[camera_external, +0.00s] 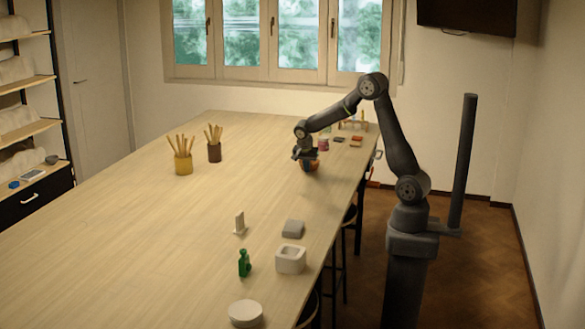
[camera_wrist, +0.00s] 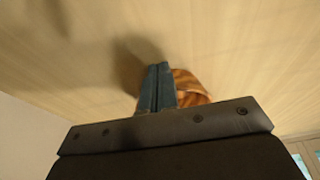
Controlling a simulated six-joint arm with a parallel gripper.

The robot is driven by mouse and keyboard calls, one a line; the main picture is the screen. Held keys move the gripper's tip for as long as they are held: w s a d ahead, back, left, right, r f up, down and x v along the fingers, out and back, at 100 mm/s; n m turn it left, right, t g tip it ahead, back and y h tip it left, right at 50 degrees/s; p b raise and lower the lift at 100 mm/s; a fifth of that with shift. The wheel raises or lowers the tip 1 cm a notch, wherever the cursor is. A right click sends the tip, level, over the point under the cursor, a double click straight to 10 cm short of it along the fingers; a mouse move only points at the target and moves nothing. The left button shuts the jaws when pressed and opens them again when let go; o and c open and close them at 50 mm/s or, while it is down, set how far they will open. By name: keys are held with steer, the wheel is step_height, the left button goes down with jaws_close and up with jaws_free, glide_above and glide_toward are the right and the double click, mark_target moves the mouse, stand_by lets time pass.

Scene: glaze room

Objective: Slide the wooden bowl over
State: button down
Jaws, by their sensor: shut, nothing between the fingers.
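The wooden bowl (camera_external: 311,167) stands on the long table, near its right edge and partly hidden by my gripper (camera_external: 303,157). In the wrist view the bowl (camera_wrist: 190,83) is orange-brown with striped grain, and my fingers cover its left part. My gripper (camera_wrist: 160,68) also shows there, with its two dark fingers shut together and nothing between them. The fingers are right beside the bowl. I cannot tell whether they touch it.
A yellow cup (camera_external: 183,164) and a brown cup (camera_external: 214,153), both with wooden tools, stand left of the bowl. A pink jar (camera_external: 323,145) is close behind it. A grey block (camera_external: 293,229), white container (camera_external: 290,260) and green bottle (camera_external: 244,264) are nearer. The table's middle is clear.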

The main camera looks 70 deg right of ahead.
steer(key=d, duration=1.6)
steer(key=shift+d, duration=0.25)
steer(key=shift+a, duration=0.1)
steer(key=a, duration=0.3)
steer(key=shift+a, duration=0.25)
steer(key=v, duration=1)
steer(key=shift+a, duration=0.2)
